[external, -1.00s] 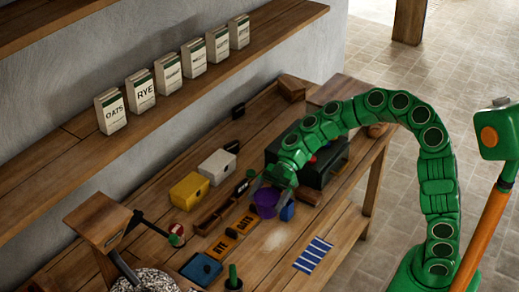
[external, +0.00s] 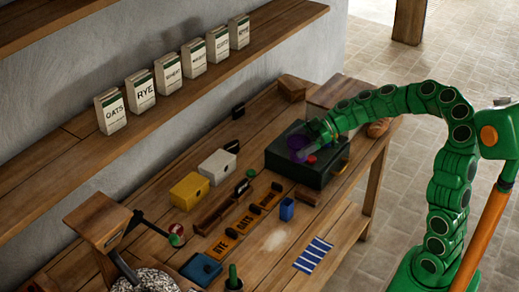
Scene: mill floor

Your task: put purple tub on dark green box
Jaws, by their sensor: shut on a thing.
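The purple tub (external: 297,144) is between the fingers of my gripper (external: 305,145), which is shut on it. The tub is at the dark green box (external: 290,172), over the left part of its top. I cannot tell whether the tub touches the box or hangs just above it. The box stands on the wooden bench, near its back right end. A small red thing (external: 311,160) shows on the box top beside the tub. My gripper's fingers partly cover the tub.
Yellow (external: 189,190) and white (external: 217,167) boxes stand to the left. Bread (external: 378,128) lies at the right.

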